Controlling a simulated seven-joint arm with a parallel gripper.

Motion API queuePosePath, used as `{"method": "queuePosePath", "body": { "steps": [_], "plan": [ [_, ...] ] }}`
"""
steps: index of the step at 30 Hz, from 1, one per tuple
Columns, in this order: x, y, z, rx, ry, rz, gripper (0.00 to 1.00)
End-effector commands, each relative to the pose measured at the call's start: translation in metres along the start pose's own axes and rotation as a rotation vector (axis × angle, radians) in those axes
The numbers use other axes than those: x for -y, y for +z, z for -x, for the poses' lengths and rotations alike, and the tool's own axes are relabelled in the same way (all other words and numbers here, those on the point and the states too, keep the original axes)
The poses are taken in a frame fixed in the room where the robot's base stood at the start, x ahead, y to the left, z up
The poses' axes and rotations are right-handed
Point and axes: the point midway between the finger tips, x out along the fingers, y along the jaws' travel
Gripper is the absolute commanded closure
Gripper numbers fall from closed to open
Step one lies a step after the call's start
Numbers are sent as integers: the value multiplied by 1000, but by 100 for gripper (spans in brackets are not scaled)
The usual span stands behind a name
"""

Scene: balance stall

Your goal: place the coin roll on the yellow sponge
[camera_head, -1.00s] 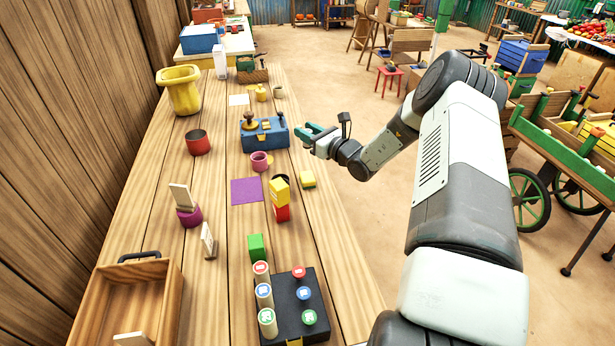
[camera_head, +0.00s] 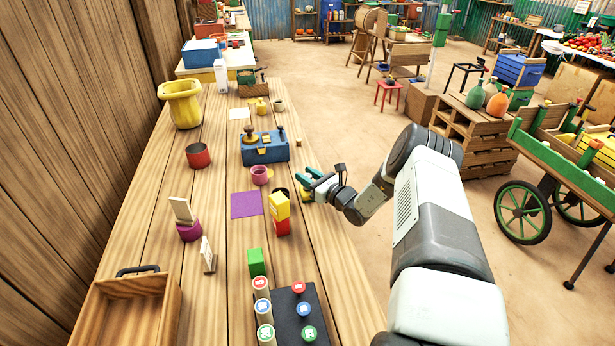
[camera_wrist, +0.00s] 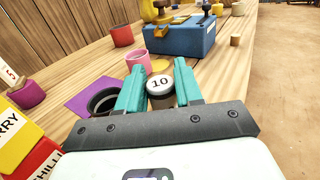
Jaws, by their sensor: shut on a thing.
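My gripper (camera_head: 308,181) is over the right edge of the table. In the wrist view its teal fingers (camera_wrist: 160,88) are shut on the coin roll (camera_wrist: 159,84), a short cylinder with a white end marked 10. The coin roll is upright between the fingertips; its lower part is hidden, and I cannot make it out in the head view. I cannot tell whether the roll touches the sponge.
Left of my gripper are a dark round cup (camera_wrist: 103,102), a yellow box on a red box (camera_head: 280,206), a pink cup (camera_head: 260,175) and a purple mat (camera_head: 246,204). A blue balance box (camera_head: 265,148) stands behind. A small wooden cylinder (camera_head: 299,142) stands right of it.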

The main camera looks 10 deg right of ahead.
Motion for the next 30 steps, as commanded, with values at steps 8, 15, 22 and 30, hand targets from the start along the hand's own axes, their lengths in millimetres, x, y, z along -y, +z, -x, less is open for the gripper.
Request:
{"method": "queuePosePath", "body": {
  "steps": [8,15,22,30],
  "plan": [
    [0,-3,0,-1,-1,0,54],
    [0,-3,0,-1,0,-1,39],
    [0,0,3,-2,-1,-2,39],
    [1,0,54,-3,-5,-4,39]
  ]
}}
